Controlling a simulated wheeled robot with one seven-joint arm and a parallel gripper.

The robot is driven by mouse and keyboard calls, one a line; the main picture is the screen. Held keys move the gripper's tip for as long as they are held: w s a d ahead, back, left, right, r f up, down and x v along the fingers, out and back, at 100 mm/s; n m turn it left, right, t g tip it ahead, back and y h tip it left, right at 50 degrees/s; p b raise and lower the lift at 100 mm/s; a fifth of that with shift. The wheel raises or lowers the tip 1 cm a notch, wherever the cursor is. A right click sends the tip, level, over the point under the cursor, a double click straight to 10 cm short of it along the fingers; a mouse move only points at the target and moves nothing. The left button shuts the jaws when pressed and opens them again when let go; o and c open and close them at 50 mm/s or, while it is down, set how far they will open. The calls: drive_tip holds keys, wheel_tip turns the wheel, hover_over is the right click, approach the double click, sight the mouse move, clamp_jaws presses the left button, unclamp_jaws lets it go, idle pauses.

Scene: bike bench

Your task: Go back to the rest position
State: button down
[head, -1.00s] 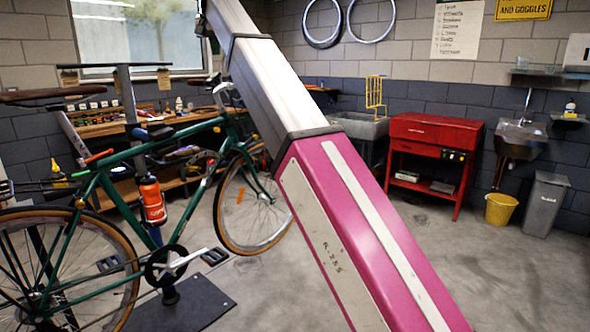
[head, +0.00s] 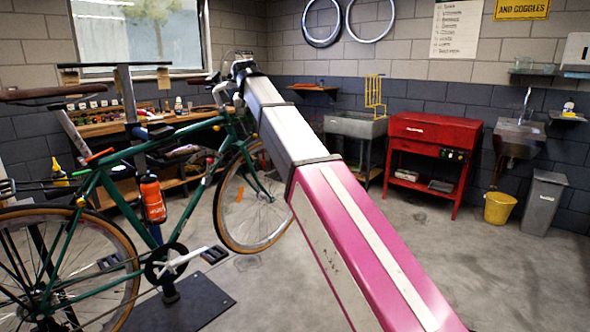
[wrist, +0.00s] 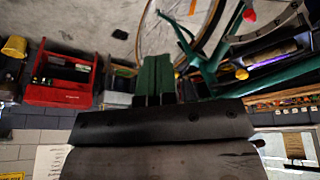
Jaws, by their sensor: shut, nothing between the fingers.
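My gripper (wrist: 157,62) shows in the wrist view as two dark green fingers pressed together, shut with nothing between them. The wrist picture is upside down, with the floor at the top. In the head view my pink and white arm reaches from the bottom right up toward the middle left. Its far end is near the handlebar of the green bike (head: 130,170), and the fingers cannot be made out there. Whether the arm's end touches the bike cannot be told.
The bike is clamped in a repair stand with a dark base plate (head: 190,303). Behind it is a wooden workbench (head: 100,128) with tools. A grey sink (head: 355,126), red parts washer (head: 432,130), yellow bucket (head: 499,208) and grey bin (head: 543,203) line the back wall. Floor at right is clear.

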drive_tip(key=s+d+f+g, duration=0.1)
drive_tip(key=d+f, duration=0.5)
drive_tip(key=f, duration=0.4)
drive_tip(key=s+d+f, duration=0.2)
drive_tip(key=d+f, duration=0.4)
drive_tip(key=f, duration=0.5)
drive_tip(key=s+d+f+g, duration=0.1)
drive_tip(key=d+f, duration=0.5)
drive_tip(key=f, duration=0.4)
drive_tip(key=s+d+f+g, duration=0.1)
drive_tip(key=s+d+f, duration=0.7)
drive_tip(key=f, duration=0.4)
drive_tip(key=s+d+f+m+g, duration=0.1)
drive_tip(key=s+d+f, duration=0.7)
drive_tip(key=s+f, duration=0.3)
drive_tip(key=shift+s+d+f, duration=0.2)
drive_tip(key=shift+d+f, duration=0.05)
drive_tip(key=shift+f, duration=0.25)
